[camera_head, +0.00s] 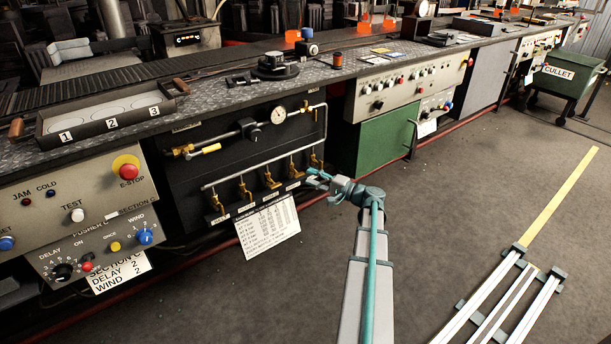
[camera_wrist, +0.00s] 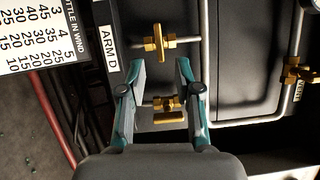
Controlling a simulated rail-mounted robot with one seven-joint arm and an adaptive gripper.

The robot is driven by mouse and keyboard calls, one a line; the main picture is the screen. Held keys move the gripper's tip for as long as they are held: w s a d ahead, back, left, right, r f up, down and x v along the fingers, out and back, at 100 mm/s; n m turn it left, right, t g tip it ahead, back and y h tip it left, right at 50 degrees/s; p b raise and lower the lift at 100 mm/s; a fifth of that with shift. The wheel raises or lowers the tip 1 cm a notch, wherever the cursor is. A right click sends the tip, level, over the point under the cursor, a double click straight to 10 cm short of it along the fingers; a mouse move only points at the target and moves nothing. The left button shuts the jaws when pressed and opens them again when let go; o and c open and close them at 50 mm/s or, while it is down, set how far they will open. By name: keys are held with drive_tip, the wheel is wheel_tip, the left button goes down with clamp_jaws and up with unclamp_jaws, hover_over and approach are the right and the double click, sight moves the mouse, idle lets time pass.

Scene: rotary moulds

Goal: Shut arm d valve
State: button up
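The "ARM D" label (camera_wrist: 108,50) is at upper left in the wrist view. Beside it sits a brass valve (camera_wrist: 157,43) on a short pipe, its handle lying across that pipe. A neighbouring brass valve (camera_wrist: 168,106) is lower, between my fingers in the picture, with its handle roughly along its pipe; any label for it is hidden. My gripper (camera_wrist: 162,72) is open, its tips just below the ARM D valve in the picture and apart from it. I cannot tell the depth gap. In the head view my gripper (camera_head: 317,177) is near the row's right end.
The silver manifold pipe (camera_head: 262,163) feeds several brass valves on the dark panel (camera_head: 180,165). A paper chart (camera_head: 267,228) hangs below them, left of my gripper. A pressure gauge (camera_head: 278,115) is above. A green cabinet (camera_head: 388,139) stands to the right.

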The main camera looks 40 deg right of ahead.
drive_tip(key=v, duration=0.7)
drive_tip(key=shift+s+d, duration=0.15)
drive_tip(key=shift+s, duration=0.25)
